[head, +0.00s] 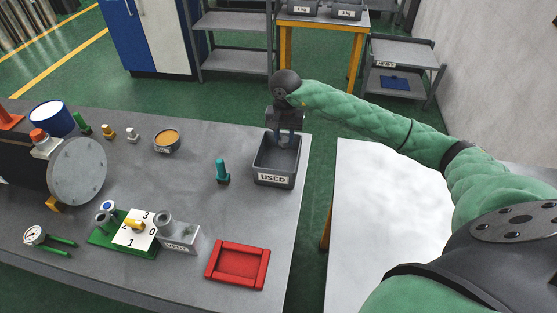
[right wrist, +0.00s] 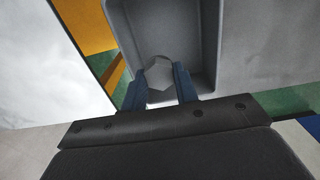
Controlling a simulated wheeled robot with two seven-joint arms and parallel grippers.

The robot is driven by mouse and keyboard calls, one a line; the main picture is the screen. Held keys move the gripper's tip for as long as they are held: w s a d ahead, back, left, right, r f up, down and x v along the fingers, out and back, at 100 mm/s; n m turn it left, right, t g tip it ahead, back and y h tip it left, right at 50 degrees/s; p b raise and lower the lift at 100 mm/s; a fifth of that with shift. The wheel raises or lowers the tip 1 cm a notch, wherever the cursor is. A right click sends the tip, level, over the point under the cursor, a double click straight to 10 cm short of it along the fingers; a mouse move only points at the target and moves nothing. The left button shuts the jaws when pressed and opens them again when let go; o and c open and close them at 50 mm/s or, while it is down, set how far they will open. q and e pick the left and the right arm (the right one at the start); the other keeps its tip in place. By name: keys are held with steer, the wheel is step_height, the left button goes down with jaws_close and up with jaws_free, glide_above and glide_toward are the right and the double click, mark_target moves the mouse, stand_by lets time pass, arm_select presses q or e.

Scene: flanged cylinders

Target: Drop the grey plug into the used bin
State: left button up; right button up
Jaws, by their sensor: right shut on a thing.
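The grey used bin (head: 262,180) stands at the right edge of the grey table, with a label reading USED on its front. My right gripper (head: 285,137) is above the bin, pointing down. In the right wrist view its blue fingers (right wrist: 161,84) are shut on the grey plug (right wrist: 159,72), which shows as a grey hexagonal end between them. Behind the plug lies the inside of the bin (right wrist: 212,40), with no other thing visible in it. The plug cannot be made out clearly in the head view. My left gripper is not in view.
A teal plug (head: 222,172) stands left of the bin, and a red tray (head: 237,265) lies in front. A numbered dial plate (head: 135,232), a grey labelled block (head: 180,237) and a flanged cylinder (head: 78,172) are further left. A pale table (head: 385,230) stands to the right.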

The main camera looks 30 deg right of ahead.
steer(key=shift+f, duration=1.2)
steer(key=shift+f, duration=0.1)
steer(key=o, duration=1.1)
